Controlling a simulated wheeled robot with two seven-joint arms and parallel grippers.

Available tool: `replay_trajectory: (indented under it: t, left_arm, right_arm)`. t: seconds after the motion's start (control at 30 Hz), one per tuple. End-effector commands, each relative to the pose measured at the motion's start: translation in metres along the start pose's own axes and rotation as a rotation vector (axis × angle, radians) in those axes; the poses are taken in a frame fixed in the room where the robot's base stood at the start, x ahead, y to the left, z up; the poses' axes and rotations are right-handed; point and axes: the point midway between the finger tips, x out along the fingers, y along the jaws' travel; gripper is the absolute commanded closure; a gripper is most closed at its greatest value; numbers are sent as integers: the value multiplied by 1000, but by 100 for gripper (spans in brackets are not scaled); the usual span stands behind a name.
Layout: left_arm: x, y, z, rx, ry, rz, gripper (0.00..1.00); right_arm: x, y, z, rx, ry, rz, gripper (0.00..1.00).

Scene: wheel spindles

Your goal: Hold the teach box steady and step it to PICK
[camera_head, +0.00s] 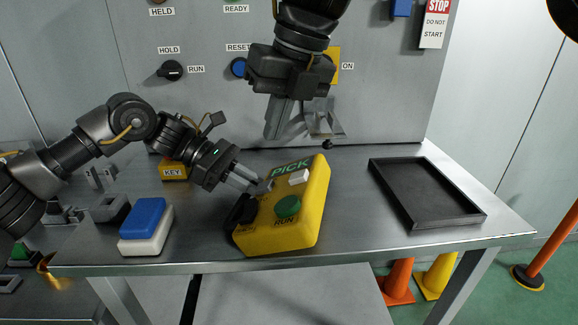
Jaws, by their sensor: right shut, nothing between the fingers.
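The yellow teach box (312,215) stands tilted on the metal table. It has a PICK label at its top, a white block below that, a green button marked RUN and a dark part at its lower left. My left gripper (256,182) reaches in from the left, its fingertips at the box's upper left edge. I cannot tell whether they grip it. My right gripper (282,128) hangs from above, pointing down, shut and empty. It is above and behind the box, apart from it.
A blue-and-white block (146,228) and a yellow KEY block (174,170) are at left. An empty black tray (425,192) lies at right. A grey panel (205,100) with knobs stands behind. The tabletop between box and tray is clear.

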Motion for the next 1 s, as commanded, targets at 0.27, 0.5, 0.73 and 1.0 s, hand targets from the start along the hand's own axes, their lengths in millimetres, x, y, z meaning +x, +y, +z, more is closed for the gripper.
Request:
replay_trajectory:
  t: [0.27, 0.5, 0.73, 1.0]
  left_arm:
    - [1, 0, -3, -5, 4, -3, 96]
    - [1, 0, -3, -5, 4, -2, 96]
    - [1, 0, -2, -4, 3, -2, 58]
    - [-2, 0, -2, -3, 3, -1, 58]
  right_arm:
    - [0, 0, 0, 0, 0, 0, 100]
    - [0, 0, 0, 0, 0, 0, 100]
    - [0, 0, 0, 0, 0, 0, 100]
    - [0, 0, 0, 0, 0, 0, 100]
